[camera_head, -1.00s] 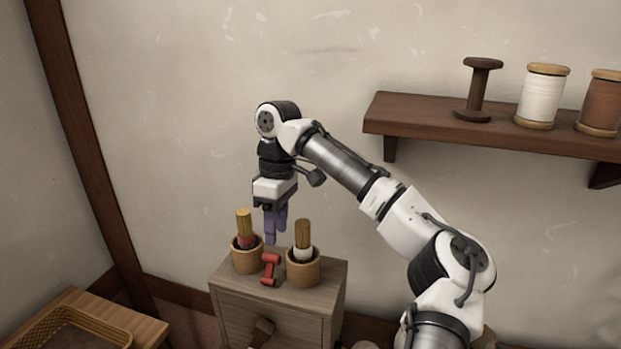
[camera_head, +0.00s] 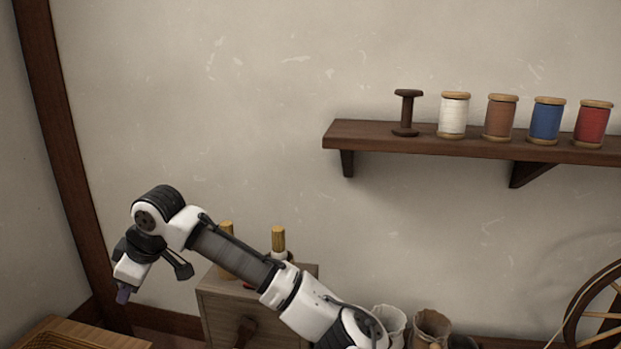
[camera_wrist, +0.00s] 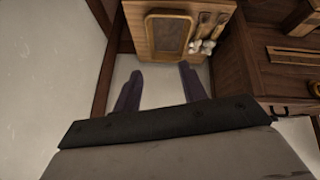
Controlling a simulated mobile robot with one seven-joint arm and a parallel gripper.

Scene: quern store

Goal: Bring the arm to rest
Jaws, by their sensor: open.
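My gripper (camera_head: 123,294) hangs at the left end of my arm in the head view, left of the wooden cabinet (camera_head: 216,312) and apart from it. Its fingers are mostly out of sight there. In the wrist view the two purple-grey fingers of my gripper (camera_wrist: 159,73) stand apart with nothing between them. My arm stretches across the front of the cabinet and hides part of its top.
Two brush handles, one left (camera_head: 226,238) and one right (camera_head: 278,240), rise behind my arm. A wooden surface (camera_head: 95,337) with a basket is at lower left. A wall shelf (camera_head: 400,139) holds several spools. A spinning wheel (camera_head: 598,315) stands right. Open wall lies above my arm.

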